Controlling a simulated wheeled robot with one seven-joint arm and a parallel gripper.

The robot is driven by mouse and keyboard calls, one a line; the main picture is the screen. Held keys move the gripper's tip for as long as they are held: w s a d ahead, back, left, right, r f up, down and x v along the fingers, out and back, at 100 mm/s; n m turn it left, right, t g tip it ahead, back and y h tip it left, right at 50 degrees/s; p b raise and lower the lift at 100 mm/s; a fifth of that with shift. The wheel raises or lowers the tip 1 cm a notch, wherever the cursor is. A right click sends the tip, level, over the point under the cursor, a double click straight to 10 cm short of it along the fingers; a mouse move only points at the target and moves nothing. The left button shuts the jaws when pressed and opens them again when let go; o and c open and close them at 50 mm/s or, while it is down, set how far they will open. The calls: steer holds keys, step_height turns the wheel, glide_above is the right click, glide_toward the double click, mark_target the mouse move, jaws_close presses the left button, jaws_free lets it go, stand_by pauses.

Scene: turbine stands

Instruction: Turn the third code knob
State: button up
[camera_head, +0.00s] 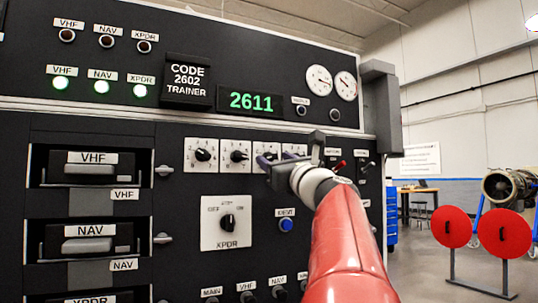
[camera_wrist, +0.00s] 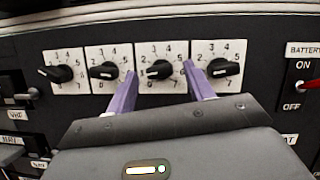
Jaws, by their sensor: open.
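The third code knob (camera_wrist: 159,71) is a black pointer knob on a white dial plate. In the wrist view it sits between the two purple fingers of my gripper (camera_wrist: 158,76), which is open with a finger on either side. Whether the fingers touch the knob cannot be told. In the head view my gripper (camera_head: 277,159) is at the panel and largely hides the third and fourth knobs. The first knob (camera_head: 203,155) and second knob (camera_head: 238,156) show clearly. The green display (camera_head: 251,102) reads 2611. The placard (camera_head: 187,81) reads CODE 2602 TRAINER.
The fourth code knob (camera_wrist: 223,69) is close beside my right finger. An XPDR selector knob (camera_head: 228,222) and a blue IDENT button (camera_head: 286,225) lie below the row. A battery switch (camera_wrist: 307,87) is at the right.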

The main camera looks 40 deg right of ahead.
steer(key=shift+w+d+r, duration=0.1)
steer(key=shift+w+r, duration=0.15)
steer(key=shift+w, duration=0.45)
steer(key=c, duration=1)
steer(key=shift+n, duration=0.4)
steer(key=n+y, duration=0.2)
steer(key=n, duration=0.2)
steer(key=shift+n+y, duration=0.4)
steer(key=shift+s+d+r+n+g+y+p, duration=0.1)
steer(key=shift+n+g+y+p, duration=0.35)
steer(key=shift+n, duration=0.9)
steer(key=shift+n+g+y+p, duration=0.25)
steer(key=shift+n+y, duration=0.4)
steer(key=shift+n, duration=0.7)
